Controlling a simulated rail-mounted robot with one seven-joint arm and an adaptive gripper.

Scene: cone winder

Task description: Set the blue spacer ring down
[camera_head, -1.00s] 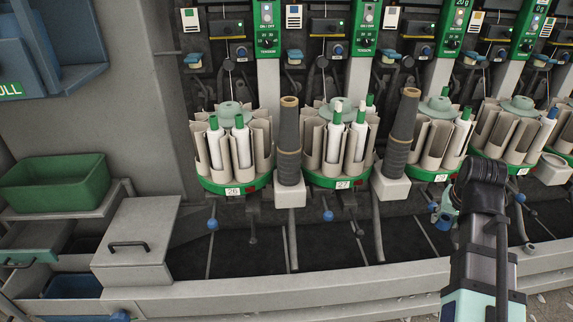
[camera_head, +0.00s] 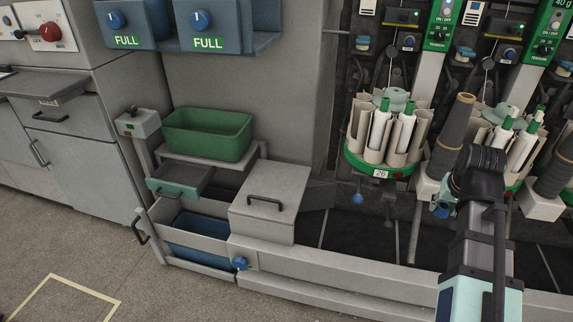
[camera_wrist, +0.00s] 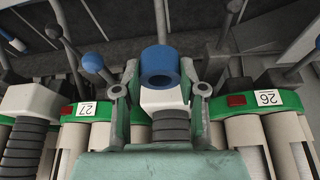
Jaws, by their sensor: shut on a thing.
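The blue spacer ring (camera_wrist: 161,66) is in the middle of the wrist view, with its round hole showing. My gripper (camera_wrist: 161,88) is shut on it, one finger on each side. In the head view my gripper (camera_head: 446,203) is at the right, in front of the winder, and partly hidden by my own arm. The ring is too small there to make out clearly. In the wrist view a white block and a dark ribbed cone show beyond the ring. I cannot tell their distance from it.
A green bin (camera_head: 207,133) stands on a shelf at the left. A grey lidded box (camera_head: 268,203) with a handle is beside it. An open green drawer (camera_head: 180,180) and a blue bin (camera_head: 200,236) are below. Yarn carousel 26 (camera_head: 381,171) is at the right. The floor at lower left is clear.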

